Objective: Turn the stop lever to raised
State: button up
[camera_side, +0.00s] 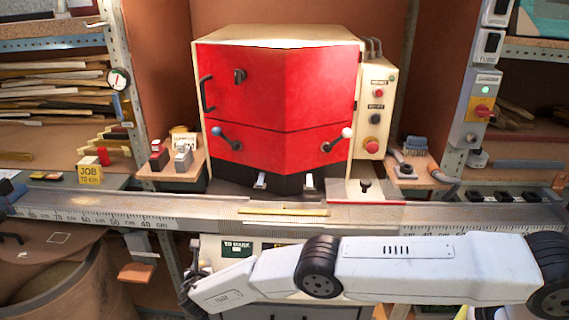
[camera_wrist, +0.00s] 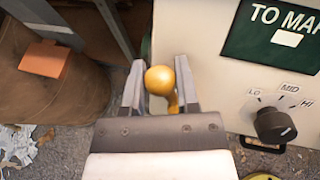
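A lever with a round yellow knob (camera_wrist: 160,80) shows in the wrist view, in front of a cream cabinet; I take it to be the stop lever, though no label on it shows. My gripper (camera_wrist: 160,75) is open, with one finger on each side of the knob and the knob between them. Whether either finger touches it I cannot tell. The lever's lower part is mostly hidden behind the knob and gripper. In the side view my gripper (camera_side: 192,278) is low, below the ruled fence rail, and its fingers and the knob are hard to make out.
A black dial (camera_wrist: 275,124) marked LO, MID and HI is right of my gripper, under a green panel (camera_wrist: 275,35). A brown sack (camera_wrist: 45,90) with an orange block stands left. The ruled rail (camera_side: 150,210) runs above my arm. A red machine (camera_side: 285,95) with two levers stands behind.

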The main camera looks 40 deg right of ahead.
grip_shut()
jog(key=shift+w+a+f+n+y, duration=0.15)
jog(key=shift+a+f+n+y, duration=0.15)
jog(key=shift+n, duration=0.6)
jog(key=shift+w+a+f+n+y, duration=0.1)
jog(key=shift+w+a+n+y, duration=0.2)
jog(key=shift+n, duration=0.6)
jog(key=shift+s+a, duration=0.1)
jog(key=shift+s, duration=0.05)
jog(key=shift+o, duration=2.4)
grip_release()
jog(key=shift+s+a+r, duration=0.1)
jog(key=shift+s+r, duration=0.05)
jog(key=v, duration=0.7)
